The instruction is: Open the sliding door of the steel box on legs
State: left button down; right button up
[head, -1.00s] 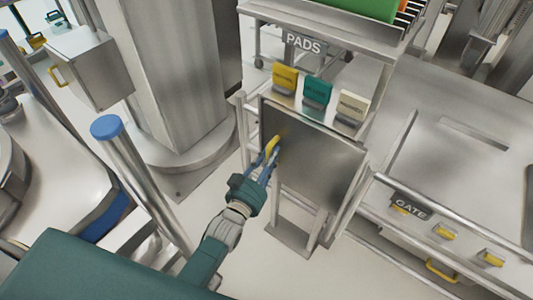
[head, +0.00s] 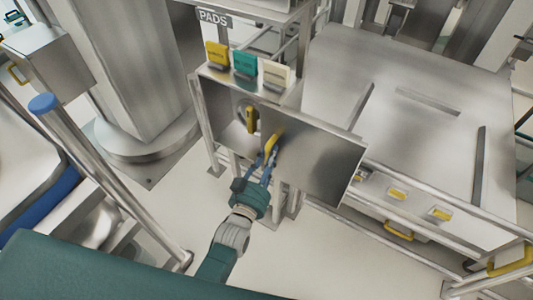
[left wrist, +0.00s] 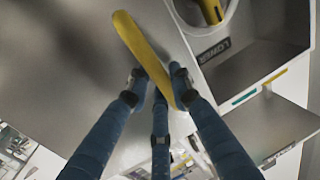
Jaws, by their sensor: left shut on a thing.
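The steel box on legs (head: 215,125) stands in the middle of the head view. Its flat sliding door (head: 325,160) is shifted to the right and overhangs the box's right side, so the left part of the box is uncovered. A yellow lever or handle (head: 251,121) shows in that opening; it also shows at the top of the left wrist view (left wrist: 212,10). My left gripper (head: 266,160) is shut on the yellow door handle (head: 273,142). In the left wrist view my blue fingers (left wrist: 158,88) close around the yellow bar (left wrist: 140,42). My right gripper is out of view.
Yellow, teal and cream pads (head: 244,63) stand on the box top under a PADS sign (head: 214,18). A steel table (head: 400,120) with yellow-handled fronts lies to the right.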

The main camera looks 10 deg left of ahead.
pick_arm(q)
jog(key=c, duration=1.6)
grip_release()
jog(key=shift+o, duration=0.2)
jog(key=s+a, duration=0.2)
jog(key=s, duration=1)
jog(key=shift+f, duration=0.1)
jog(key=s+a+f+g, duration=0.1)
jog(key=s+f+g, duration=0.25)
jog(key=f, duration=0.75)
jog(key=s+f+g, duration=0.2)
jog(key=s+f, duration=0.3)
jog(key=f, duration=0.5)
jog(key=s+a+f+g, duration=0.1)
jog(key=s+f+g, duration=0.25)
jog(key=f, duration=0.75)
jog(key=s+a+f+g+y, duration=0.1)
jog(key=s+a+f+g, duration=0.1)
jog(key=s, duration=0.6)
jog(key=s+a+f+g+y, duration=0.1)
jog(key=s+a+f+g, duration=0.2)
jog(key=s+f, duration=0.4)
jog(key=s+a+f+g, duration=0.2)
jog(key=s+a+f, duration=0.3)
jog(key=s, duration=0.4)
jog(key=shift+s+m+g+y, duration=0.2)
jog(key=shift+m+g+y, duration=0.1)
jog(key=shift+g+y, duration=0.1)
